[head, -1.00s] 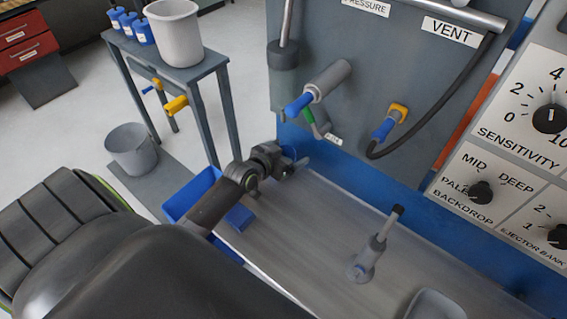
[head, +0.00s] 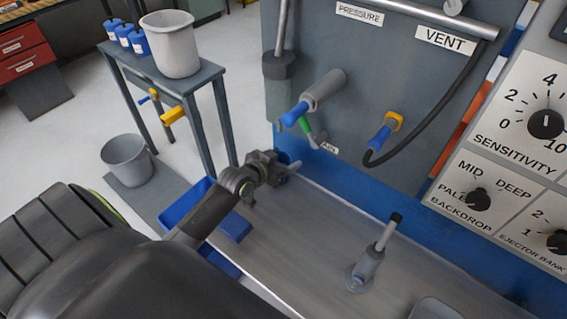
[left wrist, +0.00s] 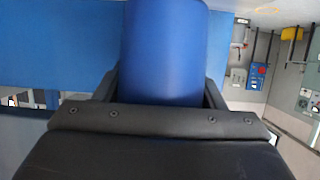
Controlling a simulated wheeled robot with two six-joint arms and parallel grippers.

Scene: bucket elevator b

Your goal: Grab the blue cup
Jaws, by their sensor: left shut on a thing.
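The blue cup (left wrist: 165,50) fills the top middle of the left wrist view, between the two dark fingers. My left gripper (head: 280,168) is shut on it. In the head view this gripper is over the far left end of the grey metal worktop (head: 310,235), close to the blue lower wall. There the cup is largely hidden by the gripper and hard to tell from the blue wall behind it. My right gripper is in neither view.
A blue bin (head: 187,206) sits beside the worktop's left edge. A grey stand (head: 205,78) carries a white bucket (head: 171,45) and several blue bottles. Another bucket (head: 127,160) is on the floor. A short post (head: 371,262) rises from the worktop. Valves with blue handles (head: 293,114) stick out above.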

